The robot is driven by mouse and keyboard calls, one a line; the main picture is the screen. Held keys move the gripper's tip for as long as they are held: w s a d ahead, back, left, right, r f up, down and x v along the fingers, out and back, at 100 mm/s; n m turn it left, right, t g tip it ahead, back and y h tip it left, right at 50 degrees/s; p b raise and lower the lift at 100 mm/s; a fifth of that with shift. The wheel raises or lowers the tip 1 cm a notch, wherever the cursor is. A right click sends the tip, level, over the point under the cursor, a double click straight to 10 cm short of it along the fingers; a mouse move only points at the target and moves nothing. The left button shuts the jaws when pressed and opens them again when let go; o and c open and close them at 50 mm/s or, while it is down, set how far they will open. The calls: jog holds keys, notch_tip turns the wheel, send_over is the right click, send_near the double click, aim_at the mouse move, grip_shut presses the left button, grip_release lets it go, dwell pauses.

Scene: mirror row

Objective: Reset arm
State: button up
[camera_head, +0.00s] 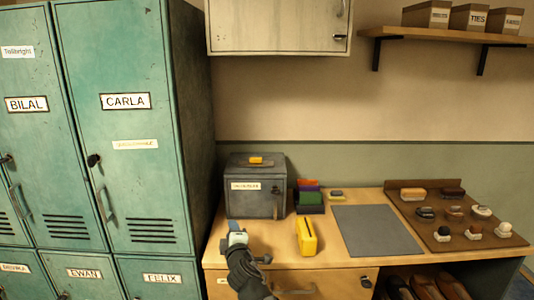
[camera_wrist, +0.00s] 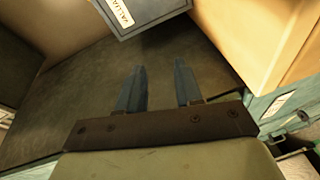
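My gripper (camera_head: 236,228) shows at the front left of the wooden counter (camera_head: 285,250) in the head view, in front of the grey metal box (camera_head: 256,200). In the wrist view my gripper (camera_wrist: 160,85) has its two dark fingers apart with nothing between them. The fingers point toward a grey labelled face (camera_wrist: 140,12) at the top of that view. My dark arm rises from the bottom edge of the head view and hides part of the counter front.
Teal lockers (camera_head: 120,120) stand at left. On the counter are a yellow object (camera_head: 307,237), a grey mat (camera_head: 376,230), coloured blocks (camera_head: 309,195) and a brown board (camera_head: 455,215) with several small brushes or knobs. A wall cabinet (camera_head: 278,25) and shelf (camera_head: 450,36) hang above.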

jog(key=s+a+f+g+y, duration=0.2)
jog(key=s+a+f, duration=0.2)
jog(key=a, duration=0.2)
jog(key=s+a+f+g+y, duration=0.1)
jog(key=s+a+f+g, duration=0.1)
jog(key=s+a+f, duration=0.35)
jog(key=s+d+f+m+g+h, duration=0.2)
jog(key=d+f+m+g, duration=0.1)
jog(key=d+f, duration=0.65)
jog(key=s+d+f+m+g+h, duration=0.25)
jog(key=d+f, duration=0.35)
jog(key=f, duration=0.6)
jog(key=s+d+f+m+g+h, duration=0.1)
jog(key=d+f+m+g+h, duration=0.2)
jog(key=d+f, duration=0.55)
jog(key=s+d+f+m+g, duration=0.5)
jog(key=s+d+f, duration=0.4)
jog(key=s+f, duration=0.3)
jog(key=s+d+f+m+g, duration=0.2)
jog(key=s+d, duration=0.1)
jog(key=s, duration=0.6)
jog(key=s+d+f+m+g, duration=0.3)
jog(key=s, duration=0.6)
jog(key=shift+o, duration=0.2)
jog(key=shift+w+g, duration=0.15)
jog(key=shift+g, duration=0.1)
